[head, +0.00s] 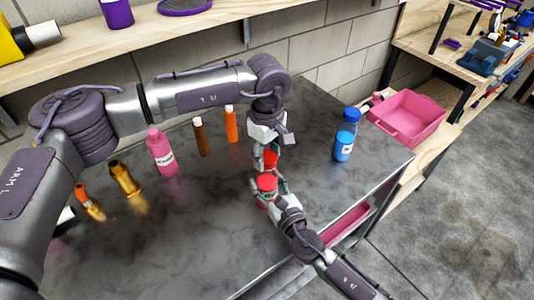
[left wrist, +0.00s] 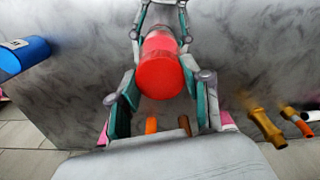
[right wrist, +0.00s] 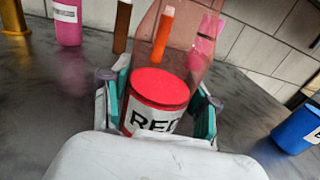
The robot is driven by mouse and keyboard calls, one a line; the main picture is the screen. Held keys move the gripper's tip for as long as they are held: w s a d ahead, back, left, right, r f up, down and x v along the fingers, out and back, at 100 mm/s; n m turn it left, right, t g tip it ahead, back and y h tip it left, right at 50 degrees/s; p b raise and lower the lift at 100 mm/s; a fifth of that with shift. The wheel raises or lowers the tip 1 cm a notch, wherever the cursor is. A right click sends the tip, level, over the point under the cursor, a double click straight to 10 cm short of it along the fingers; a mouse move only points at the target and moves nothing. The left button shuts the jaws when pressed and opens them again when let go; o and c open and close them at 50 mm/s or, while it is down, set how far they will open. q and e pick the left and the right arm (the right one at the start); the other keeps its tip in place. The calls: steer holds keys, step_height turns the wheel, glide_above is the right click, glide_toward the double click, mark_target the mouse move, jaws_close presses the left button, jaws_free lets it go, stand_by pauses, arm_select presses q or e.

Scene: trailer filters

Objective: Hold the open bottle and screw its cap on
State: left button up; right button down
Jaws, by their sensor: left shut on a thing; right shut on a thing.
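The bottle (right wrist: 155,118) is see-through, with red contents and a white label reading "RED". It stands upright in my right gripper (right wrist: 160,112), whose fingers are shut on its sides. In the head view the bottle (head: 266,184) is over the table's front part, with my right gripper (head: 268,190) around it. My left gripper (head: 266,152) is above and behind the bottle, pointing down, shut on the red cap (head: 270,159). In the left wrist view the cap's round red face (left wrist: 160,77) sits between my left fingers (left wrist: 165,95). Whether cap and bottle touch is not clear.
A pink bottle (head: 162,152), a brown bottle (head: 201,138), an orange bottle (head: 231,124) and golden fittings (head: 124,178) stand left on the dark table (head: 205,245). A blue bottle (head: 346,135) stands right. A pink bin (head: 408,118) is beyond the right edge.

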arm_select(q)
steer(key=m, duration=0.6)
steer(key=o, duration=1.4)
steer(key=shift+c, duration=0.2)
step_height(320, 180, up, 12)
arm_select(e)
steer(key=shift+c, duration=1.1)
jaws_free()
